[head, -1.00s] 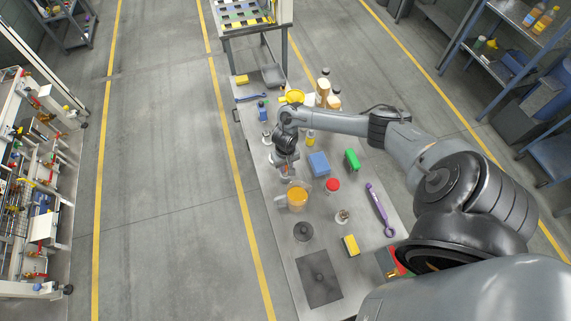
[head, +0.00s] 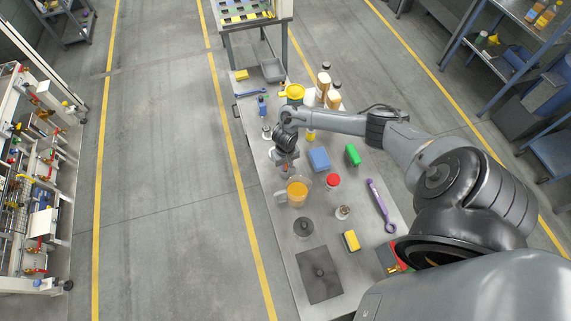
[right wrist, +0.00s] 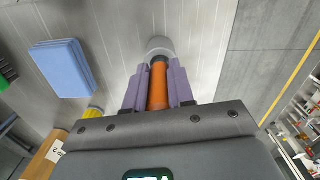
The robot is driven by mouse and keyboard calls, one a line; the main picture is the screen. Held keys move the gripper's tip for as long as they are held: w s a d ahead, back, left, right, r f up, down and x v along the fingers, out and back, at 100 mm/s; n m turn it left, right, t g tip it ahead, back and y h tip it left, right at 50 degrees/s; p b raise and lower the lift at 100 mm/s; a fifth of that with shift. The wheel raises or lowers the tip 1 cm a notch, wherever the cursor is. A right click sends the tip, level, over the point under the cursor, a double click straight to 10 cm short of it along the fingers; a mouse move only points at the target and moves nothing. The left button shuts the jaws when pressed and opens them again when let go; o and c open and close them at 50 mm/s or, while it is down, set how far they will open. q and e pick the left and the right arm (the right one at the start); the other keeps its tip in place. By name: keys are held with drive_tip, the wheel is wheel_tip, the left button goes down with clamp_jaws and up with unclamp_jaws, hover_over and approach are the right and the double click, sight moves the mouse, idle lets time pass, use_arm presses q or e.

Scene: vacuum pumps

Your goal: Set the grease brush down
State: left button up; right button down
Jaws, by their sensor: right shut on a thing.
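The grease brush has an orange handle (right wrist: 158,86) with a dark collar at its far end. My right gripper (right wrist: 157,90) is shut on the handle, with a purple finger pad on either side. A pale round shape (right wrist: 159,46) shows beyond the collar; I cannot tell if it is the brush's tip or something behind it. In the head view my right gripper (head: 285,165) is over the steel bench (head: 270,205), just behind a jug of orange liquid (head: 298,190). The brush is mostly hidden there, and contact with the bench cannot be told. My left gripper is not in view.
Bottles and a yellow funnel (head: 294,92) stand behind. A purple wrench (head: 381,206) lies at the right. A dark mat (head: 319,274) lies at the front.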

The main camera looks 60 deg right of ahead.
drive_tip(key=shift+f, duration=0.25)
drive_tip(key=c, duration=1)
unclamp_jaws()
drive_tip(key=shift+o, duration=0.6)
drive_tip(key=shift+r, duration=0.1)
wheel_tip(320, 180, up, 9)
drive_tip(key=shift+w+f+p, duration=0.1)
drive_tip(key=shift+p, duration=0.2)
drive_tip(key=shift+r, duration=0.95)
drive_tip(key=shift+c, duration=0.2)
